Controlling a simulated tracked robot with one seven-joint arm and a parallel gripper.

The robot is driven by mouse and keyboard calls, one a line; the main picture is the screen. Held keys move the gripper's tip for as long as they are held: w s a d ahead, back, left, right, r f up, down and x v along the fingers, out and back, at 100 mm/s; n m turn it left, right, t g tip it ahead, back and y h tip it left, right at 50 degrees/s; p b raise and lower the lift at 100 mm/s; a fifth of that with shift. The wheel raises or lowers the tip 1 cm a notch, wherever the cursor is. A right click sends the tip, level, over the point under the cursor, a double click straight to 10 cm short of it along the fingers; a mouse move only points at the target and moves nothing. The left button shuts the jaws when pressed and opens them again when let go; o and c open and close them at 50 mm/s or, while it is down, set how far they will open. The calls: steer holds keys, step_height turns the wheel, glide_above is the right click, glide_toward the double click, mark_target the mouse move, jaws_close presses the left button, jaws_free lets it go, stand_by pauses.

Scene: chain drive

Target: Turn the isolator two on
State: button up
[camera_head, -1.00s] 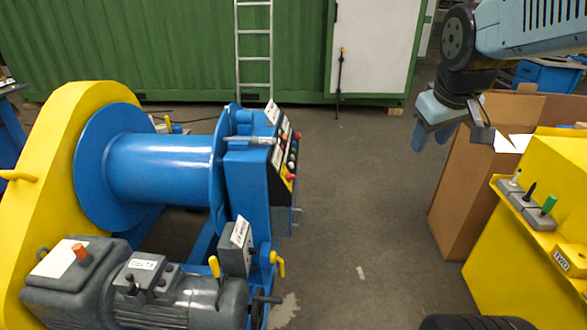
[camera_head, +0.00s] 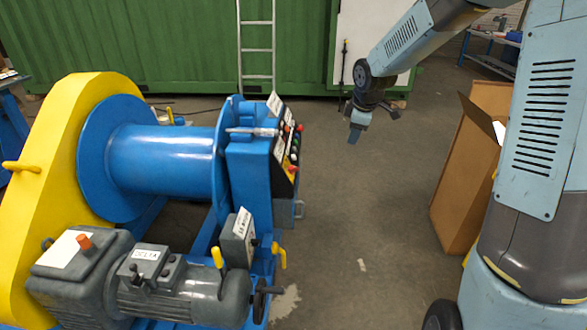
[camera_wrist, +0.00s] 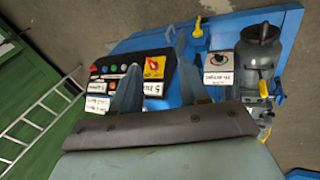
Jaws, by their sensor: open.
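The sloped black control panel (camera_head: 288,152) on the blue drive stand has coloured buttons and a red rotary switch on a yellow plate (camera_head: 292,172). In the wrist view this red switch (camera_wrist: 154,67) is upper centre, between my fingertips, with a white label below it. A grey box (camera_head: 238,240) lower on the stand carries a tilted label; in the wrist view its label (camera_wrist: 219,78) and a dark rotary switch (camera_wrist: 219,60) show on the right. I cannot read which is isolator two. My gripper (camera_head: 357,132) is open and empty, right of the panel and apart from it.
The blue drum (camera_head: 165,165) and yellow guard (camera_head: 50,180) stand left, with a grey motor (camera_head: 180,295) in front. A yellow handle (camera_head: 280,256) sticks out near the grey box. A cardboard box (camera_head: 465,180) stands right. Floor right of the panel is clear.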

mark_target(296, 168)
steer(key=w+a+f+n+y, duration=0.2)
steer(key=w+a+f, duration=0.4)
steer(key=f, duration=0.4)
steer(key=w+a+f+n+y, duration=0.2)
steer(key=w+a+f, duration=0.4)
steer(key=w+f, duration=0.3)
steer(key=w+a+f+n+y, duration=0.2)
steer(key=w+a+f+n, duration=0.2)
steer(key=f, duration=0.6)
steer(key=shift+w+a+f, duration=0.1)
steer(key=shift+w+a, duration=0.25)
steer(key=shift+w, duration=0.3)
steer(key=shift+w+a+f, duration=0.15)
steer(key=shift+w+a, duration=0.15)
steer(key=shift+w, duration=0.3)
steer(key=shift+w+a+f, duration=0.1)
steer(key=shift+w+a, duration=0.25)
steer(key=shift+w, duration=0.3)
steer(key=shift+c, duration=0.3)
